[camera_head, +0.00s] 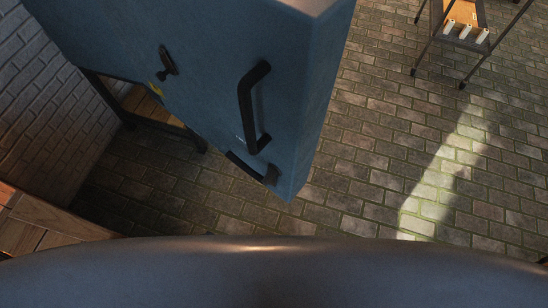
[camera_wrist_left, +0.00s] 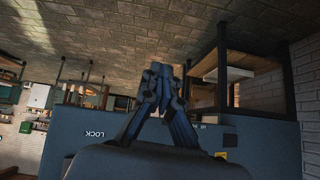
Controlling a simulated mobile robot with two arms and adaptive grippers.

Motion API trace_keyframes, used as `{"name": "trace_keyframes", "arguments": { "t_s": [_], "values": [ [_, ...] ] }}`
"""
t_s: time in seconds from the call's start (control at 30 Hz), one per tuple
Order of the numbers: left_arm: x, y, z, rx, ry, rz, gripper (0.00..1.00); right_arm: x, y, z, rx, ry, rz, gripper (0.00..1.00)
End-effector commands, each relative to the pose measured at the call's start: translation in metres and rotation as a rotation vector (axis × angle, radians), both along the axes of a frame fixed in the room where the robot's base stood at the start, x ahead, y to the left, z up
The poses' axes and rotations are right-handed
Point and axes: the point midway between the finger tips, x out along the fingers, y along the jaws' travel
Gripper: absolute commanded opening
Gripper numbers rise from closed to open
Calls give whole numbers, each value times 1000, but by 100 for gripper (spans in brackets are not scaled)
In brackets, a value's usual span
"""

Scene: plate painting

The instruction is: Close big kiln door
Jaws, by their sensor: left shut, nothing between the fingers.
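The big blue kiln door (camera_head: 215,75) fills the upper left of the head view. It carries a long black bar handle (camera_head: 254,108), a small black latch (camera_head: 168,61) and another black fitting (camera_head: 252,168) low near its edge. Whether it is open or closed cannot be told clearly. In the left wrist view a blue panel (camera_wrist_left: 75,145) bears the word LOCK upside down. My left gripper (camera_wrist_left: 162,72) is shut and empty, in front of this panel in that picture; contact cannot be told. Neither gripper shows in the head view.
A wooden stand (camera_head: 150,108) is partly behind the door, beside a white brick wall (camera_head: 45,95). A rack (camera_head: 470,15) with white cylinders stands at the upper right. The brick floor (camera_head: 370,160) right of the door is clear. A dark-framed shelf (camera_wrist_left: 250,95) is right of my left gripper.

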Motion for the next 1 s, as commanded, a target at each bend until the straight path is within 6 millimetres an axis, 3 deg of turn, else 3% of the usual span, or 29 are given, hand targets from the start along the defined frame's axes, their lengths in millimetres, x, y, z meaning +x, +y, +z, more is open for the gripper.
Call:
{"name": "trace_keyframes", "arguments": {
  "t_s": [0.03, 0.13, 0.3, 0.43, 0.5, 0.6, 0.77, 1.0],
  "values": [
    [7, -13, 36, -38, -95, -50, 0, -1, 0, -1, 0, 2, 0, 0],
    [17, -44, 112, -133, -277, -136, 0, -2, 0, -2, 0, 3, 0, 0],
    [10, -93, 239, -320, -528, -246, 0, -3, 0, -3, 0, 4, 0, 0],
    [0, -113, 308, -432, -645, -285, 0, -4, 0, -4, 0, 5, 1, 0],
    [-4, -118, 330, -470, -680, -293, 0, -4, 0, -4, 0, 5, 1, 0],
    [-6, -122, 345, -495, -705, -298, 0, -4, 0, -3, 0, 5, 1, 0],
    [6, -130, 348, -497, -713, -296, 0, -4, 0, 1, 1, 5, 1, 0],
    [40, -157, 350, -496, -714, -298, 0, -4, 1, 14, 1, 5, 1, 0]
  ]
}}
